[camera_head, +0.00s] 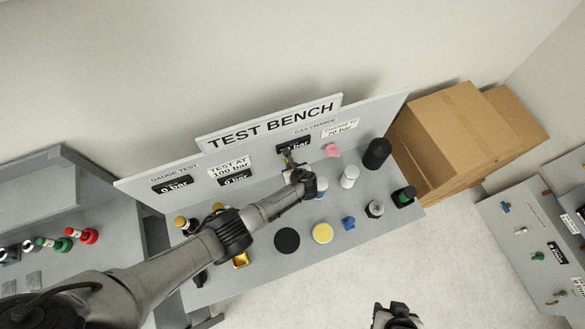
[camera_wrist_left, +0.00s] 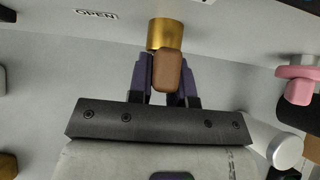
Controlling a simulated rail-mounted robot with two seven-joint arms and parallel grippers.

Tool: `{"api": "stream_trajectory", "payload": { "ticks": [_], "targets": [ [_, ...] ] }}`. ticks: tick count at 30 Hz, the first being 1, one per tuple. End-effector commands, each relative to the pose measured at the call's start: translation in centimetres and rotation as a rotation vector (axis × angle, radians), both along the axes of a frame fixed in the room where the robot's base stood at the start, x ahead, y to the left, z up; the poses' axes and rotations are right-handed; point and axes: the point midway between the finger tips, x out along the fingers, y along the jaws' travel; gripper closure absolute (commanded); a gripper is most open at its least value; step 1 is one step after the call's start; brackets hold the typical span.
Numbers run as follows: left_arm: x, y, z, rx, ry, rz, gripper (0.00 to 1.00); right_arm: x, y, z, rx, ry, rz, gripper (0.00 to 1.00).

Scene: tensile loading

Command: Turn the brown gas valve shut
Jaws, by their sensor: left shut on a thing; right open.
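The brown gas valve shows in the left wrist view as a brown handle (camera_wrist_left: 167,72) in front of a round brass body (camera_wrist_left: 165,34). My left gripper (camera_wrist_left: 166,82) has its two dark fingers on either side of the handle and is shut on it. In the head view my left gripper (camera_head: 290,165) reaches to the bench's back panel below the gas charge display, and the arm and gripper mostly hide the valve. My right gripper (camera_head: 394,312) is open and empty at the bottom edge, away from the bench.
The back panel (camera_head: 376,108) carries a pink knob (camera_head: 332,150). On the bench stand a black cylinder (camera_head: 376,154), a white cylinder (camera_head: 349,176), a yellow disc (camera_head: 322,233) and a black disc (camera_head: 286,240). An "OPEN" label (camera_wrist_left: 97,14) is left of the valve. Cardboard boxes (camera_head: 440,130) stand right.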

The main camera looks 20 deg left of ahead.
Motion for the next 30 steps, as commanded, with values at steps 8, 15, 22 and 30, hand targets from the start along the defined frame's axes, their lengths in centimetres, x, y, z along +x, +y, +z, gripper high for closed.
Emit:
{"api": "stream_trajectory", "payload": {
  "ticks": [8, 15, 22, 30],
  "targets": [
    [0.0, 0.1, -0.1, 0.001, 0.000, -0.001, 0.57, 0.0, 0.0, 0.0, 0.001, -0.001, -0.001, 0.57],
    [0.0, 0.0, 0.0, 0.000, 0.000, 0.000, 0.55, 0.0, 0.2, 0.0, 0.007, 0.000, -0.004, 0.57],
    [-0.3, -0.4, 0.3, -0.001, -0.003, 0.000, 0.55, 0.0, 0.3, -0.1, 0.011, 0.000, -0.007, 0.57],
    [-1.7, -1.4, 2.0, -0.003, -0.001, 0.000, 0.55, 0.0, 0.3, -0.4, 0.011, 0.000, -0.007, 0.57]
  ]
}}
